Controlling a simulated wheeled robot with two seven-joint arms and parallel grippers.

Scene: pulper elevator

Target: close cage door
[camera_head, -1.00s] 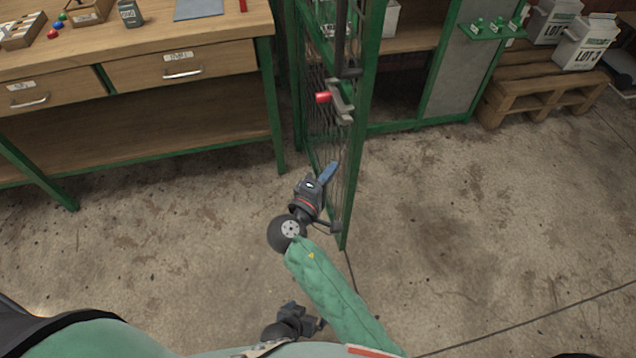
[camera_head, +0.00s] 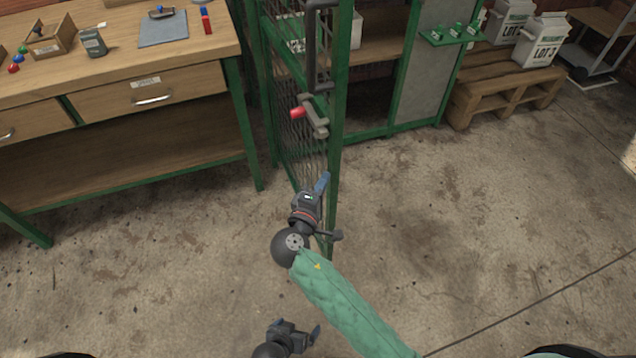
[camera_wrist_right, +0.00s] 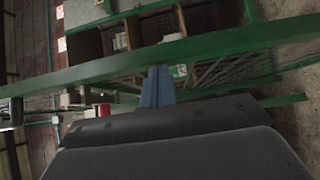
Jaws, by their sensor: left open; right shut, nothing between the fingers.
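The green-framed mesh cage door (camera_head: 338,125) stands open, swung out toward me, seen nearly edge-on in the head view. It carries a dark vertical handle (camera_head: 311,50) and a latch with a red knob (camera_head: 297,113). My right gripper (camera_head: 323,183) is shut and empty, at the lower part of the door on its left side; whether it touches the door I cannot tell. In the right wrist view its blue fingers (camera_wrist_right: 158,88) are together in front of a green door bar (camera_wrist_right: 215,45). My left gripper (camera_head: 312,333) is open and empty, low in the head view, away from the door.
A wooden workbench (camera_head: 110,55) with drawers stands on the left, close to the door. Behind the door is the green-framed cage with a grey panel (camera_head: 425,75). A pallet (camera_head: 500,92) with white containers (camera_head: 540,42) is at right. The floor right of the door is clear.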

